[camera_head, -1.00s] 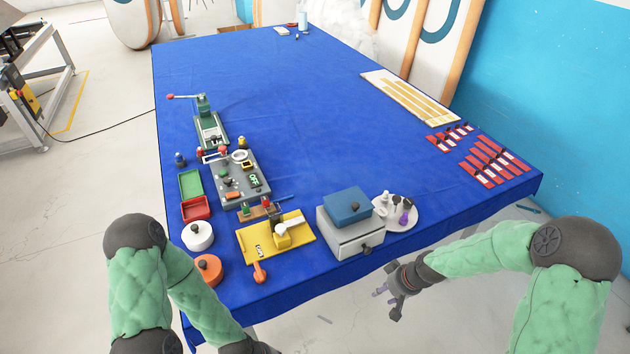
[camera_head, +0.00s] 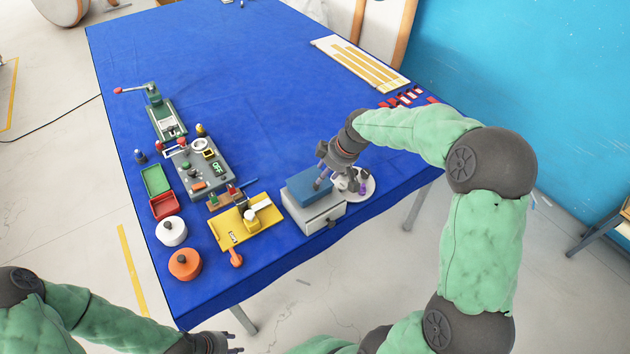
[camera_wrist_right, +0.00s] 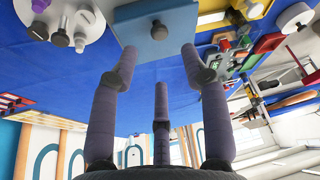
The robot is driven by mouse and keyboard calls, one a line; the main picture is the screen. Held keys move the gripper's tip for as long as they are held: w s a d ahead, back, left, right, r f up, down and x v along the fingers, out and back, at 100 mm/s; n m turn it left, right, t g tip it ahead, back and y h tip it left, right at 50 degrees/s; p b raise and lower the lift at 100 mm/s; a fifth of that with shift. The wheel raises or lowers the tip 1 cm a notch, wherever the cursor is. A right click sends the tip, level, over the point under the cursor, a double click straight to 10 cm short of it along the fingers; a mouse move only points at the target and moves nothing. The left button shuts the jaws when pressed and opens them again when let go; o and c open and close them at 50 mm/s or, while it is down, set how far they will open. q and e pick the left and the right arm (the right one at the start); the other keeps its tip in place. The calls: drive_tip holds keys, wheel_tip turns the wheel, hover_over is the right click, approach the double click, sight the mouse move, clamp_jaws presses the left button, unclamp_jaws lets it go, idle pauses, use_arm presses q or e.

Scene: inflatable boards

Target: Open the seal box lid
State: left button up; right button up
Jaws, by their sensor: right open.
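The box has a blue lid (camera_head: 310,186) over a grey body (camera_head: 315,213) with a dark drawer knob at its front. My right gripper (camera_head: 326,178) is above the blue lid at its right side, fingers pointing down and partly covering it. In the right wrist view, the blue lid (camera_wrist_right: 180,25) lies ahead of the spread fingers (camera_wrist_right: 158,60). Its dark knob (camera_wrist_right: 158,30) sits between and beyond the fingertips, apart from them. The right gripper is open and empty. My left gripper (camera_head: 232,345) is at the bottom edge, off the table; its fingers are too small to read.
A round white tray (camera_head: 368,192) with small stamps stands close right of the box. A yellow device (camera_head: 235,230) stands to the left, with a grey panel (camera_head: 195,170) beyond it. An orange pot (camera_head: 185,264) is nearer the left edge. The table's middle is clear.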

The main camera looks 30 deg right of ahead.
sight(316, 185)
drive_tip(key=x, duration=0.7)
drive_tip(key=shift+f, duration=0.1)
clamp_jaws()
